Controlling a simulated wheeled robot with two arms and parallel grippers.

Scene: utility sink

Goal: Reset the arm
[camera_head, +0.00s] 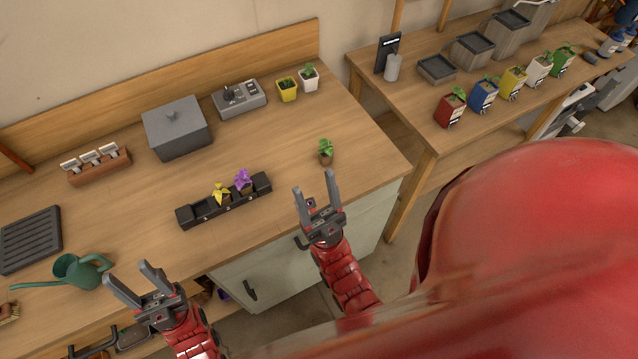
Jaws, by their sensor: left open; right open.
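My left gripper (136,283) is open and empty at the bottom left, over the front edge of the wooden counter (170,228) near a green watering can. My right gripper (318,191) is open and empty in the middle, around the counter's front edge. A small green plant (326,152) stands on the counter just beyond the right gripper's fingertips, apart from them in the picture. Both red arms come up from the bottom of the view. The large red shape at the right is blurred and close to the camera.
A black holder (203,214) with a yellow plant (221,193) and a purple plant (243,181) lies mid-counter. The green watering can (80,271) stands at left. A grey box (177,128) and potted plants (287,90) stand at the back. A second table (425,118) holds several seedling bags.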

